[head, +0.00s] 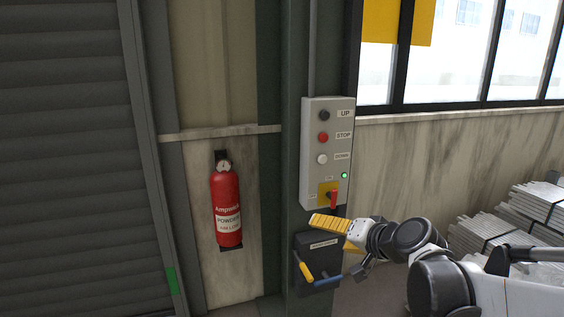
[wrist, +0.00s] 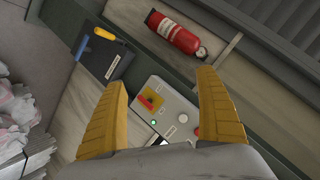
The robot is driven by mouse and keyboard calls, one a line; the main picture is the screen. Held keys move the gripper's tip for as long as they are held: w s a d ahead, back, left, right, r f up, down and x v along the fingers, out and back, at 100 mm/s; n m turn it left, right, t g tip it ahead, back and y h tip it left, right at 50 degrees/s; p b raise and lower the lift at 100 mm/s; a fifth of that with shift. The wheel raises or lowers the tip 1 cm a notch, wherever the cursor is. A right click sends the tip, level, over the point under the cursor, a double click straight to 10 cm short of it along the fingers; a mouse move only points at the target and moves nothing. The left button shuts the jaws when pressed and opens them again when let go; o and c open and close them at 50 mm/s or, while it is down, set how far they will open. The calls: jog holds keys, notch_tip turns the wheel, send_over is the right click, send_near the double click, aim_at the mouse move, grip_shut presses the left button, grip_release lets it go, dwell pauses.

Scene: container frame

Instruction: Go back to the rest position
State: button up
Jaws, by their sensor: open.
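My gripper (head: 335,232) shows at the end of my arm in the head view, in front of the lower edge of a grey control box (head: 328,150). Its yellow fingers are spread and empty in the wrist view (wrist: 163,110). The control box (wrist: 178,122) shows between and beyond the fingers there, apart from them. The box has UP, STOP and DOWN buttons, a lit green lamp (head: 344,175) and a red switch handle (head: 333,200) on a yellow plate. Part of the box is hidden behind my gripper in the wrist view.
A red fire extinguisher (head: 226,207) hangs on the wall to the left. A dark holder (head: 318,262) with yellow- and blue-handled tools is below the control box. A grey shutter (head: 70,160) is at far left. Stacked grey bundles (head: 535,210) lie at right, below the windows.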

jog(key=s+d+f+n+g+h, duration=0.1)
jog(key=s+d+f+h, duration=0.1)
jog(key=s, duration=0.6)
jog(key=s+d+f+n+g+h, duration=0.1)
jog(key=s+d+f, duration=0.1)
jog(key=s, duration=0.6)
jog(key=s+d+f+n+g+h, duration=0.2)
jog(key=s, duration=0.7)
jog(key=shift+f+h, duration=0.25)
jog(key=shift+h, duration=0.05)
jog(key=shift+w, duration=0.1)
